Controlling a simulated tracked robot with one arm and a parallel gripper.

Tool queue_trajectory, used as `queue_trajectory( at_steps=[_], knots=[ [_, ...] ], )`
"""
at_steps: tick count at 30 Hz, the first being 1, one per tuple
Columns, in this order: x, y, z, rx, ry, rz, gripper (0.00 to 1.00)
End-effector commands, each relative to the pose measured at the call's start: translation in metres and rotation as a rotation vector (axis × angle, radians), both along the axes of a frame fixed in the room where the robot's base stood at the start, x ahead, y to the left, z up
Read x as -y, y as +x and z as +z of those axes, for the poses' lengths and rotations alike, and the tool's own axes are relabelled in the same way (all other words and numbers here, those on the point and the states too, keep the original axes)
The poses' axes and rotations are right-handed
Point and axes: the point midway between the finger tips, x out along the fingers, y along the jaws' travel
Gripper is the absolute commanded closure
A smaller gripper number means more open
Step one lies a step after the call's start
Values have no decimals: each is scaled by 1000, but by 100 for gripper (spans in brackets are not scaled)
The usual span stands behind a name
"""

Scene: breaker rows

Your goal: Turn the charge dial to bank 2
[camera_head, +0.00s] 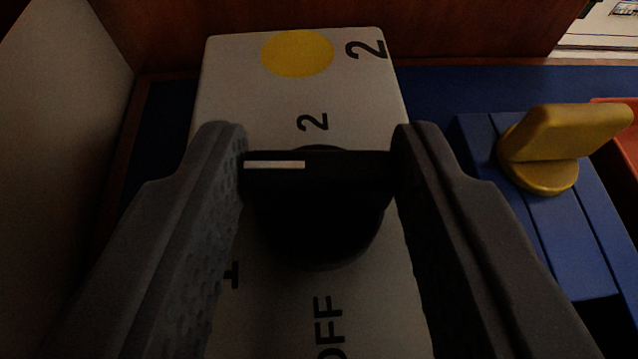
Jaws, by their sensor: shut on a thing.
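The charge dial (318,222) is a black round knob with a raised grip bar across it and a white pointer line on the bar. It sits on a pale panel (225,85) with a yellow disc (297,54) and a large "2" at the far end. The white line points left in the picture. A small "2" (312,122) is printed just beyond the knob, a partly covered mark at its lower left, and "OFF" (328,322) below it. My gripper (318,165) is shut on the dial's bar, one finger at each end.
A yellow rotary handle (560,145) stands on a blue block (545,215) at the right, close to my right finger. An orange-red part (625,125) is at the far right edge. A pale wall (60,140) rises at the left, and brown wood (420,30) runs behind.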

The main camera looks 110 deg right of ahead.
Motion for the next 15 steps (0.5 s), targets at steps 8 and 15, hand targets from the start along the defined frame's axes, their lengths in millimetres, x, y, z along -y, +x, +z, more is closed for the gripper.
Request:
queue_trajectory(
  at_steps=[8,15],
  knots=[
    [0,2,3,7,-5,4,42],
    [0,1,2,3,-2,2,42]
  ],
)
